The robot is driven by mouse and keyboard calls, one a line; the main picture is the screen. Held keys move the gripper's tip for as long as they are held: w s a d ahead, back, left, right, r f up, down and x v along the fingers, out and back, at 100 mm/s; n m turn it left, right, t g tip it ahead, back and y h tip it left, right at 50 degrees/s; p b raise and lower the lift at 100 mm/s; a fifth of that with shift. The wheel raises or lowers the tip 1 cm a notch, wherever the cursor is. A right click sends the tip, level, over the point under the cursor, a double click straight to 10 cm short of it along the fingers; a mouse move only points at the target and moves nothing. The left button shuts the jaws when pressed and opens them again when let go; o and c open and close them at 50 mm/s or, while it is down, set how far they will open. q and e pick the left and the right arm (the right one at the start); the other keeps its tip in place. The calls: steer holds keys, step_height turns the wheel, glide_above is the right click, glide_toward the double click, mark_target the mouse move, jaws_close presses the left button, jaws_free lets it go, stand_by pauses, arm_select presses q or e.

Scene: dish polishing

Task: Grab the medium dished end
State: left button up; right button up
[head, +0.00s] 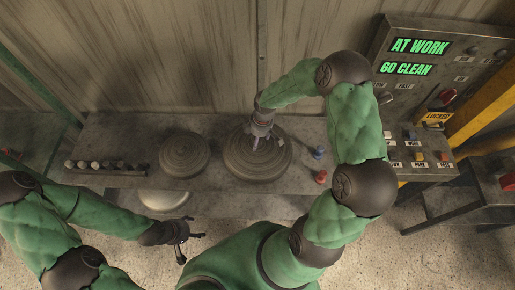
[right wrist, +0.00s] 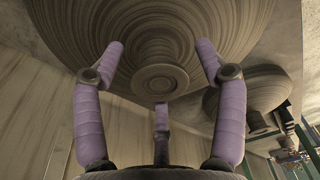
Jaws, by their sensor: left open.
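Two round, brown-grey dished ends lie on the metal bench in the head view: a smaller one (head: 184,154) and a wider one (head: 270,167) to its right. I cannot tell for sure which is the medium one. My right gripper (head: 261,138) is over the wider one. In the right wrist view, its purple fingers (right wrist: 160,85) are spread around the raised central knob (right wrist: 160,84) of a dished end (right wrist: 235,25), with gaps visible at the side fingers. My left gripper (head: 184,238) is open and empty in front of the bench.
A pale round object (head: 163,201) shows below the bench's front edge. A row of small knobs (head: 105,166) is at the bench's left. Blue (head: 319,152) and red (head: 320,177) knobs stand right of the wider dished end. A control panel (head: 425,85) is at the right.

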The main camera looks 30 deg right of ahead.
jaws_close()
steer(key=shift+w+d+r, duration=0.1)
steer(key=shift+w, duration=0.1)
steer(key=shift+r, duration=0.1)
